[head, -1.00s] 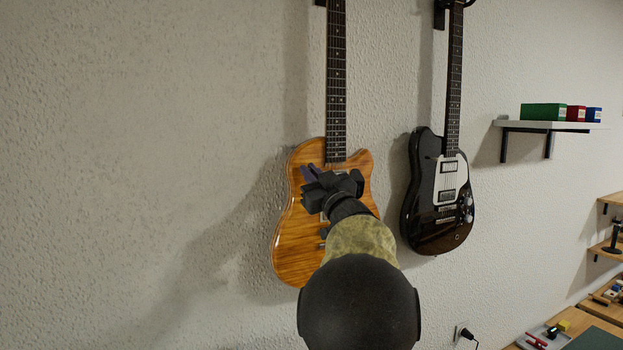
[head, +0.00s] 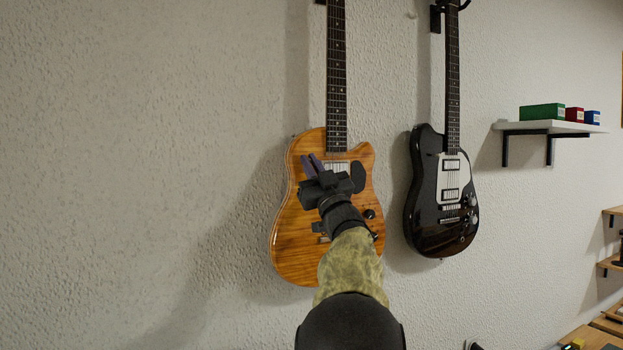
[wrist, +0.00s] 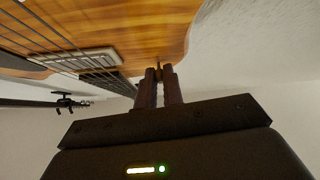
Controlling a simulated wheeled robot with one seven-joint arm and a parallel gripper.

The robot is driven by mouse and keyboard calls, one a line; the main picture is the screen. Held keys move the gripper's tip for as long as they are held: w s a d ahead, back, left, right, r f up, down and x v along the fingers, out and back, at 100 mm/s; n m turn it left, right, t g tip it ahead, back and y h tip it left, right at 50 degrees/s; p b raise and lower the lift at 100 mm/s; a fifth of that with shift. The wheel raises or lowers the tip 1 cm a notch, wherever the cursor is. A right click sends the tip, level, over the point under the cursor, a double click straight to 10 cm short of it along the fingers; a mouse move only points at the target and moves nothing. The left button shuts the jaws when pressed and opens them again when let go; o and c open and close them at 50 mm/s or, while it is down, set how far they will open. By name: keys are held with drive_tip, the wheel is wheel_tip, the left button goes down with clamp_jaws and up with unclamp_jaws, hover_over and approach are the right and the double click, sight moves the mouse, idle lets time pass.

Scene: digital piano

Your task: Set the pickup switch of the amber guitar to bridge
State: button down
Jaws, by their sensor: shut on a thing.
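The amber guitar (head: 297,245) hangs upright on the wall, with my arm covering the middle and lower right of its body. A small thin piece, apparently the pickup switch (wrist: 158,68), stands between the fingertips at the amber body. Its exact lever position is hard to tell. The strings and a pickup (wrist: 100,58) lie to the left of the fingers.
A black guitar (head: 425,190) hangs close on the right. A wall shelf (head: 550,126) with green, red and blue boxes is farther right. Wooden furniture (head: 590,335) shows at the lower right. The wall on the left is bare.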

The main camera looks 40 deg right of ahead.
idle(0.3)
drive_tip(key=c, duration=1.5)
unclamp_jaws()
drive_tip(key=shift+c, duration=0.2)
drive_tip(key=shift+f, duration=0.15)
drive_tip(key=b+v, duration=1)
drive_tip(key=v, duration=0.7)
drive_tip(key=shift+f, duration=0.2)
